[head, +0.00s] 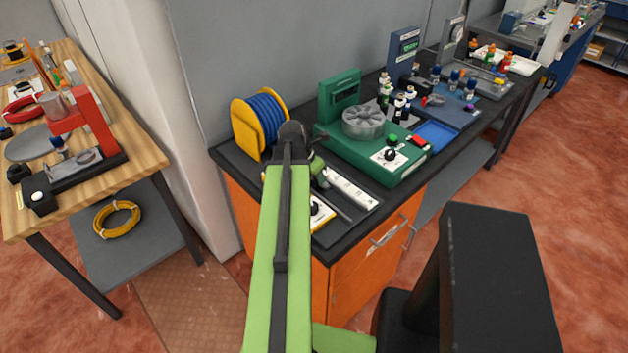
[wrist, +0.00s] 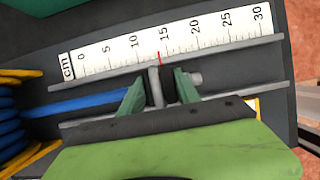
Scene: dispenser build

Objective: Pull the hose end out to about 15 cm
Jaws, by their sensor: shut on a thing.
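The blue hose (wrist: 85,103) runs straight from the yellow reel (wrist: 22,78) along a channel to my gripper (wrist: 160,87). My gripper is shut on the hose end (wrist: 155,82), a grey fitting between its two green fingers. A short grey stub shows just right of the right finger. The white cm scale (wrist: 205,38) lies along the channel. A red line on it stands at about 15, and the grey fitting is level with this line. In the head view the reel (head: 260,118) and scale (head: 352,188) show, while my arm hides the hose end.
A green machine with a grey carousel (head: 372,140) stands right of the scale on the dark bench. Several small bottles stand behind it. A wooden table (head: 140,150) with a red tool is at the left. Grey rails (wrist: 235,45) border the channel.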

